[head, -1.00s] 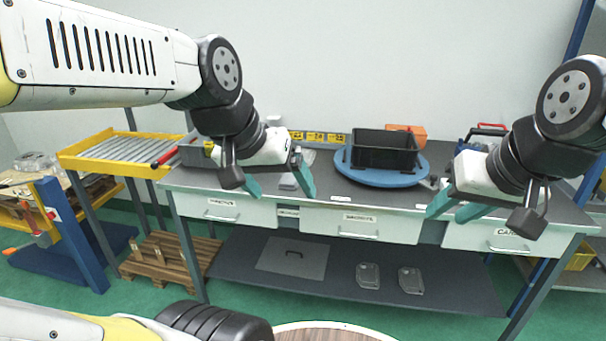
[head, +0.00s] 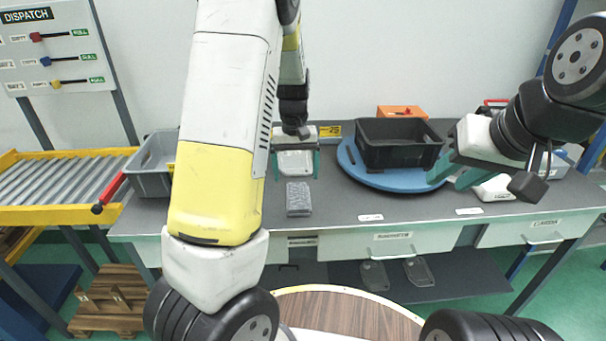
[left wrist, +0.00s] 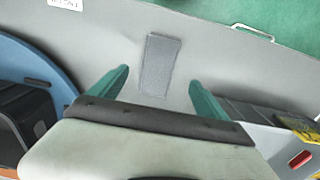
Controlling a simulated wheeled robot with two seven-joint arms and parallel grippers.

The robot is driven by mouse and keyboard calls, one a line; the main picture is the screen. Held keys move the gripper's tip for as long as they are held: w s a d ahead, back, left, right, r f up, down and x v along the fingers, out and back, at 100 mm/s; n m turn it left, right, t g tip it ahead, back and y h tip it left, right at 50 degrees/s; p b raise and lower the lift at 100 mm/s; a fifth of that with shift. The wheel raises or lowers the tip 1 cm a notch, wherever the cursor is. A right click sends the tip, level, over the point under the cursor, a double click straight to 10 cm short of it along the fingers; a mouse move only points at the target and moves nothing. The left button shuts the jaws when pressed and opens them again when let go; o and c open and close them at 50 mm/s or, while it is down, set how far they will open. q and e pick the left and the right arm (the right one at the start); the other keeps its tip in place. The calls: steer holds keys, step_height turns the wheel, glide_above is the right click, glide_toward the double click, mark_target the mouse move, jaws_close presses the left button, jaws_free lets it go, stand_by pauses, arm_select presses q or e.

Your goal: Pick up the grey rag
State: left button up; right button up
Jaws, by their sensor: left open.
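The grey rag (head: 299,199) lies flat on the dark grey workbench top, left of the blue turntable. It is a small folded rectangle. In the left wrist view the rag (left wrist: 159,65) shows beyond and between the fingertips, and nothing covers it. My left gripper (head: 295,176) is open and empty, above the bench and behind the rag as the head view shows it. Its two green fingers also show in the left wrist view (left wrist: 157,84). My right gripper (head: 453,176) hangs above the right part of the bench; its green fingers look apart, with nothing seen between them.
A black bin (head: 398,153) stands on the blue turntable (head: 358,171). A grey bin (head: 150,168) is at the bench's left end, by a yellow roller conveyor (head: 66,212). An orange box (head: 402,112) is at the back. Bench space around the rag is clear.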

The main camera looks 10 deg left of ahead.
mark_target(298, 195)
arm_select(q)
steer(key=shift+w+a+f, duration=0.15)
steer(key=shift+w+f, duration=0.2)
steer(key=shift+f, duration=0.05)
steer(key=shift+w+f, duration=0.1)
steer(key=shift+f, duration=0.3)
steer(key=f, duration=0.6)
steer(key=shift+w+d+f, duration=0.15)
steer(key=shift+d+f, duration=0.05)
steer(key=shift+f, duration=0.2)
steer(key=c, duration=1.4)
steer(key=shift+c, duration=0.2)
steer(key=shift+r, duration=0.1)
steer(key=shift+r, duration=0.5)
steer(key=shift+s+d+r, duration=0.2)
steer(key=shift+s+r, duration=0.05)
steer(key=shift+r, duration=0.4)
steer(key=shift+s+d+r, duration=0.15)
steer(key=shift+s+r, duration=0.1)
steer(key=shift+r, duration=0.35)
steer(key=s+d+r, duration=0.1)
steer(key=s+d, duration=0.6)
steer(key=s, duration=0.5)
steer(key=shift+s+d+r, duration=0.2)
steer(key=shift+s+d, duration=0.1)
steer(key=shift+d, duration=0.1)
